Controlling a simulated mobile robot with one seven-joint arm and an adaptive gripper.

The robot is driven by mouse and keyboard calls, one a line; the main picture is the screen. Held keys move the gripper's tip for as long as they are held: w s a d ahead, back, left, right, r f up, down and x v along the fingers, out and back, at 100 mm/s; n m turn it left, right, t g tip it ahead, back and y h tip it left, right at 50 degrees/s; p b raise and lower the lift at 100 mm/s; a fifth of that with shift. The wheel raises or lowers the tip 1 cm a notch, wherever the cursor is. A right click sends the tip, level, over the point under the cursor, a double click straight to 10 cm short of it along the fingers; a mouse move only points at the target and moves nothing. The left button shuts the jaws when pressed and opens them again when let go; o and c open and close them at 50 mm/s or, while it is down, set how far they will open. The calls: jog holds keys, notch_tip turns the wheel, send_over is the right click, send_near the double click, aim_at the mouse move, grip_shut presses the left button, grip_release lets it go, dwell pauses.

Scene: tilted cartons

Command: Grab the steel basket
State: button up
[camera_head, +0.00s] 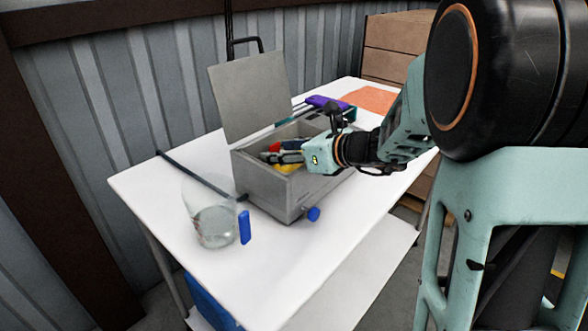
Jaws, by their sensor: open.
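I see nothing that is plainly a steel basket. A grey open box (262,187) with its flat lid (248,97) raised stands on the white table and holds red, yellow and other coloured items. A see-through round vessel (213,226) stands at the table's front left; I cannot tell whether it is glass or fine mesh. My gripper (272,157) is open, pointing left over the box's opening, with its fingers low among or just above the items. The fingers hide part of the contents, and contact is unclear.
The white table (285,268) is clear at the front. A blue block (244,227) is beside the vessel, a blue knob (313,214) at the box's front. A dark bar (190,171) lies left; purple (322,102) and orange (372,99) items lie behind. Corrugated wall is close behind.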

grip_shut()
jog(key=shift+r, duration=0.15)
